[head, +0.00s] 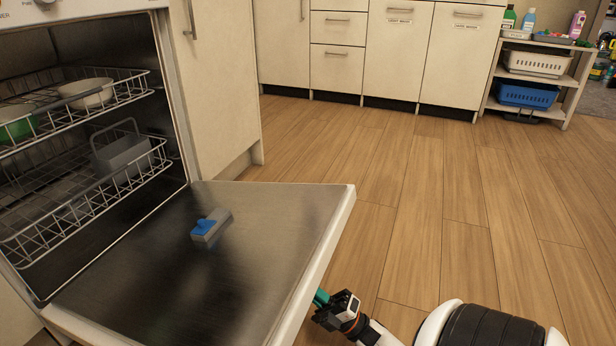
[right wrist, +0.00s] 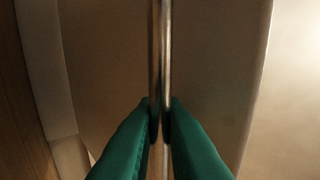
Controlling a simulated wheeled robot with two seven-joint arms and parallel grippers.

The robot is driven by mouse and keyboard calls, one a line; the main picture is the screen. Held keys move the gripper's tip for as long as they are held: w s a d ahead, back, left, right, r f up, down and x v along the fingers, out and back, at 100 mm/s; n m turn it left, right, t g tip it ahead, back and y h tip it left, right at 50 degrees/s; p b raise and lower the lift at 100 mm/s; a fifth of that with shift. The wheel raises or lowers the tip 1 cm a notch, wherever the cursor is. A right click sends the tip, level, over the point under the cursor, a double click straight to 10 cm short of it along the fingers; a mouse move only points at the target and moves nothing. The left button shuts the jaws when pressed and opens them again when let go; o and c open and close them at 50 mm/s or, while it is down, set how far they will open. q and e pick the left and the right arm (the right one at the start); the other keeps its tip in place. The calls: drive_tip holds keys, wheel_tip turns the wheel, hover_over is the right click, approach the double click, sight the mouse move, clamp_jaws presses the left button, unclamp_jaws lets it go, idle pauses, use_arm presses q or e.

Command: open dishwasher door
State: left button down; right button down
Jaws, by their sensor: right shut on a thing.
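The dishwasher door (head: 150,265) is folded down and lies nearly flat in the head view, its inner face up. The dishwasher's inside shows at the left with two wire racks. My right gripper (head: 321,298) is at the door's outer edge, partly hidden beneath it. In the right wrist view its green fingers (right wrist: 159,125) are shut on a metal bar handle (right wrist: 160,60), which runs up the middle in front of the door's outer panel (right wrist: 215,60). My left gripper is in neither view.
The upper rack (head: 130,92) holds bowls; the lower rack (head: 90,208) holds a grey basket (head: 122,157). Cabinets (head: 395,50) line the back wall. A shelf (head: 569,92) with white and blue baskets stands at the back right. The wooden floor (head: 420,190) between is clear.

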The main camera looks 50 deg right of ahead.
drive_tip(key=c, duration=1.6)
unclamp_jaws()
drive_tip(key=shift+w+a, duration=0.15)
drive_tip(key=shift+w, duration=0.1)
drive_tip(key=shift+o, duration=0.2)
drive_tip(key=shift+s, duration=0.1)
drive_tip(key=shift+s+d+f, duration=0.15)
drive_tip(key=shift+s+d, duration=0.05)
drive_tip(key=shift+s, duration=0.1)
drive_tip(key=p+v, duration=0.1)
drive_tip(key=v, duration=0.5)
drive_tip(key=shift+s+f+p, duration=0.25)
drive_tip(key=shift+f+p, duration=0.05)
